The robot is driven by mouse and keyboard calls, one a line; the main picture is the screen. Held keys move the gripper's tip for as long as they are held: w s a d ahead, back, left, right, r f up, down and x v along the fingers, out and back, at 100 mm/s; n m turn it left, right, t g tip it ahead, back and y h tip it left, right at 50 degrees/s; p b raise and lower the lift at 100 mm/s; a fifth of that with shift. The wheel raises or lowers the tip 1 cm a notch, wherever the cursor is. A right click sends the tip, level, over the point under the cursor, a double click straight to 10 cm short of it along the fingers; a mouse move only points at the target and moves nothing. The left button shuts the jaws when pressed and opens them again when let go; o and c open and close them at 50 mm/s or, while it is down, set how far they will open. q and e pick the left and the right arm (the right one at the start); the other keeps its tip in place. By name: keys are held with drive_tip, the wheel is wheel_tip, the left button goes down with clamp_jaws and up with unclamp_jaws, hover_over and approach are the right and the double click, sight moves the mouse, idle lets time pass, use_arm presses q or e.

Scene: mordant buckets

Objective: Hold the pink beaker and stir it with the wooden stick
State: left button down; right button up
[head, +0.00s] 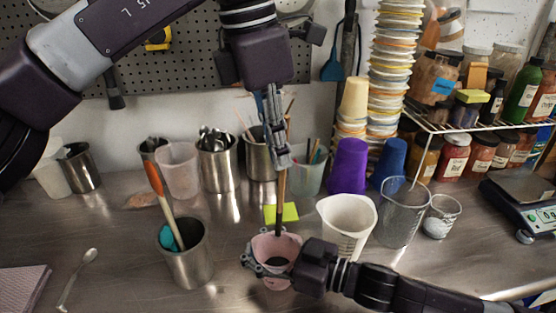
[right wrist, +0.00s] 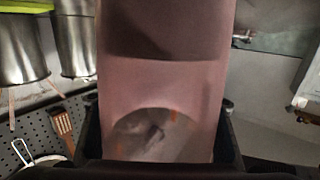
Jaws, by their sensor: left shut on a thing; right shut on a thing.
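The pink beaker (head: 267,243) stands upright near the front middle of the steel table, with something dark inside it. My right gripper (head: 270,268) comes in from the right and is shut around the beaker. In the right wrist view the beaker (right wrist: 165,78) fills the middle between my dark fingers. My left gripper (head: 276,150) points down above the beaker and is shut on the wooden stick (head: 281,188). The stick is nearly upright, and its dark lower part reaches down into the beaker's mouth. The tip is hidden inside.
A steel cup (head: 188,262) with an orange-handled tool stands to the left. Purple (head: 348,166) and blue cups stand behind.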

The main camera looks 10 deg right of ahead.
sight(283, 120)
drive_tip(key=o, duration=1.8)
use_arm(q)
wheel_tip(283, 120, up, 8)
drive_tip(key=shift+r, duration=0.15)
use_arm(e)
drive_tip(key=shift+s+d, duration=0.25)
drive_tip(key=shift+d, duration=0.2)
drive_tip(key=v, duration=1)
drive_tip(key=shift+s+d, duration=0.2)
drive_tip(key=shift+d, duration=0.1)
use_arm(q)
drive_tip(key=shift+s, duration=0.1)
use_arm(e)
drive_tip(key=shift+s+d, duration=0.1)
drive_tip(key=shift+s, duration=0.1)
